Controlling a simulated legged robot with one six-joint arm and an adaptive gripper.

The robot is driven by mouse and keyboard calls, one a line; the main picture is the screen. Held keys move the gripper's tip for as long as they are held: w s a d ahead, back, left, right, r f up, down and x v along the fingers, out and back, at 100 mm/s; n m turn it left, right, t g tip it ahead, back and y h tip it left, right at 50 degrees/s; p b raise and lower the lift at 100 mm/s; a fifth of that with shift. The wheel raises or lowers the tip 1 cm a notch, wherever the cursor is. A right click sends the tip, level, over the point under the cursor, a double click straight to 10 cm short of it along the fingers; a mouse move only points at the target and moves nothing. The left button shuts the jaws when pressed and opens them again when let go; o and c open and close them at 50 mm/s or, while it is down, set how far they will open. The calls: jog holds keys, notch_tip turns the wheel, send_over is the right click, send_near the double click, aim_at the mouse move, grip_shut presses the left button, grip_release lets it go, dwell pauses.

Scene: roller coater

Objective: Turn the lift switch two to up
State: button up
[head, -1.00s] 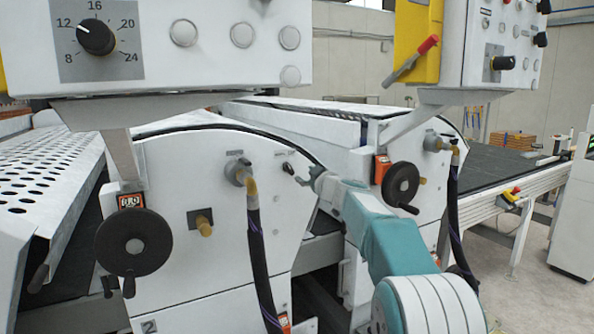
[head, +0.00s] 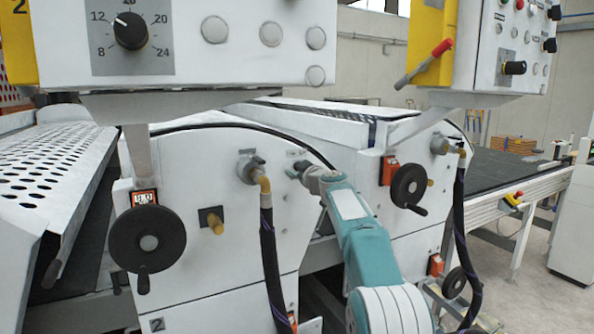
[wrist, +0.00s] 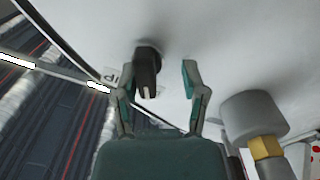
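The lift switch (wrist: 147,68) is a small dark knob with a light pointer mark on the white side panel of the machine numbered 2 (head: 180,270). In the wrist view it lies between the two fingers of my gripper (wrist: 158,88), nearer the left finger. The fingers are spread, with a gap to the knob on the right side; I cannot tell whether the left finger touches it. A label beside the knob is partly hidden by the left finger. In the head view my gripper (head: 304,173) is at the panel's upper right and largely hides the switch.
A grey fitting with a brass nut (wrist: 262,120) sits close right of my gripper in the wrist view. A black hose (head: 268,250) hangs from the panel. A black handwheel (head: 147,262) is at left, another (head: 409,188) at right. A control box (head: 180,45) overhangs above.

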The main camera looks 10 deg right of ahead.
jog(key=shift+d, duration=0.55)
jog(key=c, duration=0.7)
jog(key=shift+d, duration=0.35)
grip_shut()
jog(key=shift+a+m, duration=0.25)
jog(key=shift+m, duration=0.05)
jog(key=m, duration=0.5)
jog(key=shift+f, duration=0.1)
jog(key=m, duration=0.6)
jog(key=shift+d, duration=0.1)
jog(key=shift+f+m, duration=0.1)
jog(key=shift+m, duration=0.2)
jog(key=o, duration=0.7)
grip_release()
jog(key=shift+w, duration=0.1)
